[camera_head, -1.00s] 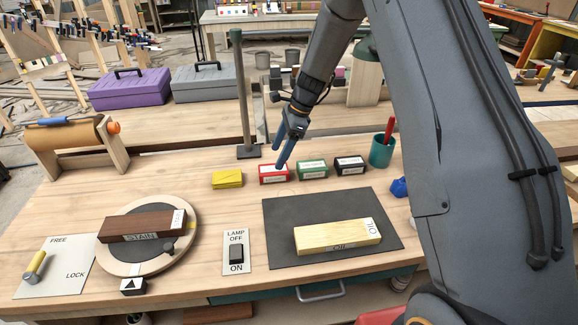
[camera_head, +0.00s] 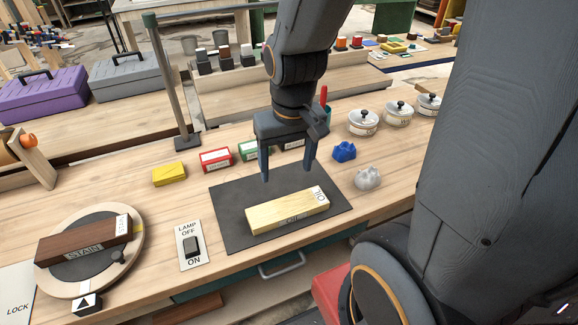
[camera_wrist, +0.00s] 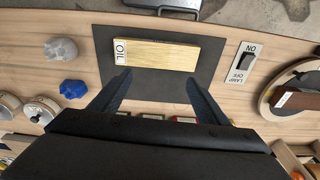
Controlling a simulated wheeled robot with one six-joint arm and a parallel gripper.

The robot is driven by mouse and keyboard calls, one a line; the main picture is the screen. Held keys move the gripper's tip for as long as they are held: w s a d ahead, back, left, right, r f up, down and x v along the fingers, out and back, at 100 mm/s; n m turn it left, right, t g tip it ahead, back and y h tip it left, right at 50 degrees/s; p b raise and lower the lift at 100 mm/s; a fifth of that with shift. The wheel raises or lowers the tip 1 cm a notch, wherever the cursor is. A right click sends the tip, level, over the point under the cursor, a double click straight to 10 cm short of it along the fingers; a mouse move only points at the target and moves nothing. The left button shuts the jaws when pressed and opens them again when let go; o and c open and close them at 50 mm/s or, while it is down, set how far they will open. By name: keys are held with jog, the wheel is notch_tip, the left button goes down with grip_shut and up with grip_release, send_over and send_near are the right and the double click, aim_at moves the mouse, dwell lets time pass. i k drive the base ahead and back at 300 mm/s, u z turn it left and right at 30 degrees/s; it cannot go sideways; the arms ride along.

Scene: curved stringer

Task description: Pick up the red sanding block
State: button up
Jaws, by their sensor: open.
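The red sanding block (camera_head: 216,160), with a white label on its front, lies on the workbench behind the dark mat, between a yellow block and a green one. In the wrist view only a sliver of the red block (camera_wrist: 184,119) shows above my gripper's dark body. My gripper (camera_head: 287,174) is open and empty, pointing down over the back of the mat, to the right of the red block and apart from it. In the wrist view its two fingers (camera_wrist: 157,82) are spread wide, with the mat between them.
The yellow block (camera_head: 169,173) and green block (camera_head: 250,150) flank the red one. A black block (camera_head: 293,144) is partly hidden by my gripper. The pale OIL board (camera_head: 287,211) lies on the mat (camera_head: 226,202). A lamp switch (camera_head: 191,246) and turntable (camera_head: 128,258) stand left.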

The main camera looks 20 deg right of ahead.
aim_at(220, 158)
jog(key=k, duration=1.3)
jog(key=u, duration=0.55)
jog(key=i, duration=1.55)
jog(key=z, duration=0.55)
